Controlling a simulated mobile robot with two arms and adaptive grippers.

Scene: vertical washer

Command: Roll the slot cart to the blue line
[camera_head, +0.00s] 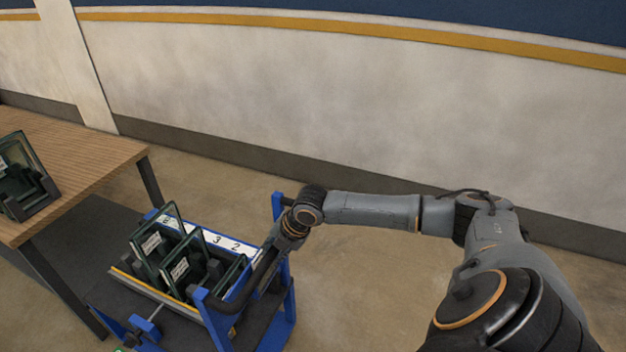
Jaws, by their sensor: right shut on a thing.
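The slot cart (219,240) has a blue frame and a white strip with slot numbers. It stands on the floor at the lower left, and several dark-framed glass panels (160,242) stand in its slots. My right gripper (262,275) is at the cart's right end, shut on the cart's dark handle (248,289); its fingers are small and partly hidden. My left gripper is not in view. I see no blue line on the floor in this view.
A wooden table (85,160) with dark legs stands at the left, close to the cart. A dark rack with glass (24,180) sits on it. A dark mat (95,240) lies under the table and cart. Open floor (360,270) lies right of the cart, before the wall (350,110).

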